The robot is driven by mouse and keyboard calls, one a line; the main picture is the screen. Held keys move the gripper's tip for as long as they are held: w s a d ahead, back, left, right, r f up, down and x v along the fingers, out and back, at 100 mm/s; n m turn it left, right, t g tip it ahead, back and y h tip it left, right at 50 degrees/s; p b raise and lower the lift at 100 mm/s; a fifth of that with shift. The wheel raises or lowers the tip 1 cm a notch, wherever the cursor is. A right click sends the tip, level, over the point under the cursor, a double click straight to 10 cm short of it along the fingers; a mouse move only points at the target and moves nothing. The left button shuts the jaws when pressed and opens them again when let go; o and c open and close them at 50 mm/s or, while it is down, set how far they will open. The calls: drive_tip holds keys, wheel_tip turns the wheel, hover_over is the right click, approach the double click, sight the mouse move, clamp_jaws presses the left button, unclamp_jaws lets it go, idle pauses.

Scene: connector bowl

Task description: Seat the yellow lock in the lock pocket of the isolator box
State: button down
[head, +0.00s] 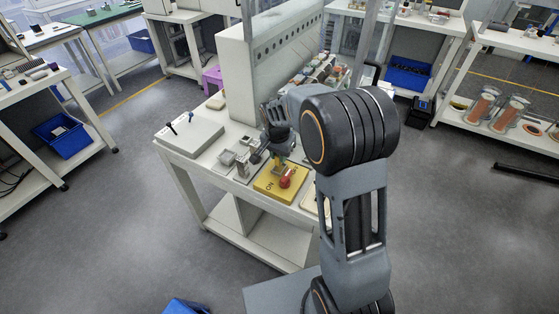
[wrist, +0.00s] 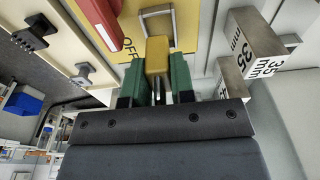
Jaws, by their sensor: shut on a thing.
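The yellow isolator box (head: 266,192) lies on the white workbench, with a red handle (head: 285,182) on its top. In the wrist view the box's yellow face (wrist: 198,22) carries the letters OFF, and the red handle (wrist: 99,20) is at upper left. My gripper (wrist: 154,80) has green fingers shut on the yellow lock (wrist: 157,52), one finger on each side. A grey metal frame (wrist: 146,13) stands out on the box face just beyond the lock. I cannot tell whether lock and frame touch. In the head view my gripper (head: 279,160) is above the box's back part.
Metal blocks (wrist: 254,40) marked 35 mm stand right of the box in the wrist view. A pale panel with dark knobs (wrist: 35,30) is on the left. In the head view a grey plate (head: 190,137) lies at the bench's left end, and a tall white panel (head: 262,60) stands behind.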

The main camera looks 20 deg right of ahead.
sight(277, 157)
drive_tip(key=shift+w+f, duration=0.2)
drive_tip(key=shift+f, duration=1.45)
drive_tip(key=shift+f, duration=0.1)
drive_tip(key=shift+f, duration=0.15)
drive_tip(key=c, duration=1)
unclamp_jaws()
drive_tip(key=shift+o, duration=0.2)
drive_tip(key=r, duration=0.7)
drive_tip(key=s+a+r, duration=0.1)
drive_tip(key=r, duration=0.3)
drive_tip(key=shift+r, duration=0.3)
drive_tip(key=shift+s+r, duration=0.15)
drive_tip(key=shift+r, duration=0.15)
drive_tip(key=s+r+n+t+y, duration=0.1)
drive_tip(key=s+n, duration=0.8)
drive_tip(key=s, duration=1)
drive_tip(key=shift+s+d+r+t, duration=0.2)
drive_tip(key=shift+s+d+t, duration=0.15)
drive_tip(key=shift+t, duration=0.35)
